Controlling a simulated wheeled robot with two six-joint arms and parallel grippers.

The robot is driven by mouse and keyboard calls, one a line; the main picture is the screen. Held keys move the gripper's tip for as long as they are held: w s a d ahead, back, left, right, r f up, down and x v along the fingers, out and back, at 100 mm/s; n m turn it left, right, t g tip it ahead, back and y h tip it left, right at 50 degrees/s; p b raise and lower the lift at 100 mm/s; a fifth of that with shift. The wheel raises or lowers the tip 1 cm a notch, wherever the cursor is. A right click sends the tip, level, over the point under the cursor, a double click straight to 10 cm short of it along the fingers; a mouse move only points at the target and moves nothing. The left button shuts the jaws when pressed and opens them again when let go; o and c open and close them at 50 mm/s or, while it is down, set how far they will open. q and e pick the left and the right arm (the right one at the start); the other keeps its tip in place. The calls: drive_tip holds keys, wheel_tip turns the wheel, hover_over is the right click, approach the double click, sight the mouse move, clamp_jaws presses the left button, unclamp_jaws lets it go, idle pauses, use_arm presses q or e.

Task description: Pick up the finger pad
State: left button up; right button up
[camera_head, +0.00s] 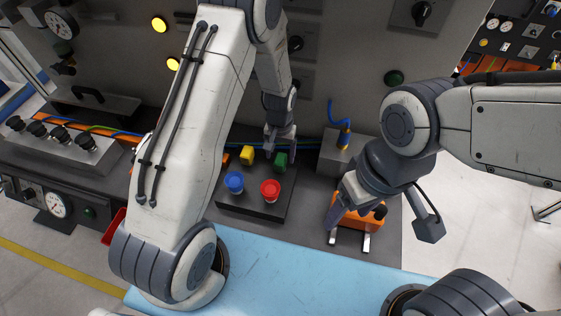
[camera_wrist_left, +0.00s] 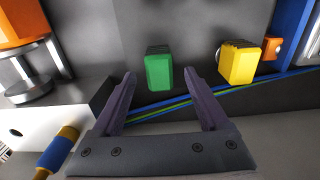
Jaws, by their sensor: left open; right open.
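No part is plainly marked as the finger pad, and I cannot tell which piece it is. A green block (camera_head: 281,159) and a yellow block (camera_head: 247,155) stand at the back of a dark tray (camera_head: 240,208). My left gripper (camera_head: 280,143) is open just behind the green block. In the left wrist view the green block (camera_wrist_left: 158,72) shows beyond and between the open fingertips, with no visible grip; the yellow block (camera_wrist_left: 239,63) is to its right. My right gripper (camera_head: 381,218) is open above an orange part (camera_head: 352,224), partly hiding it.
A metal box (camera_head: 338,150) with a blue hose is right of the tray. Blue and green cables run behind the blocks. A light blue surface (camera_head: 300,268) is clear in front.

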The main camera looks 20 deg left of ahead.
sight(280, 158)
use_arm(q)
drive_tip(key=shift+f+p, duration=0.55)
drive_tip(key=shift+f, duration=1.3)
clamp_jaws()
drive_tip(key=shift+r, duration=0.15)
drive_tip(key=shift+r+b, duration=0.4)
drive_tip(key=shift+r, duration=0.15)
wheel_tip(280, 158, up, 2)
drive_tip(key=shift+r+b, duration=0.15)
drive_tip(key=shift+b, duration=0.35)
drive_tip(key=s+d+r+b, duration=0.3)
drive_tip(key=s+d+r, duration=0.4)
drive_tip(key=d, duration=0.2)
drive_tip(key=shift+s+r, duration=0.2)
drive_tip(key=shift+s, duration=0.15)
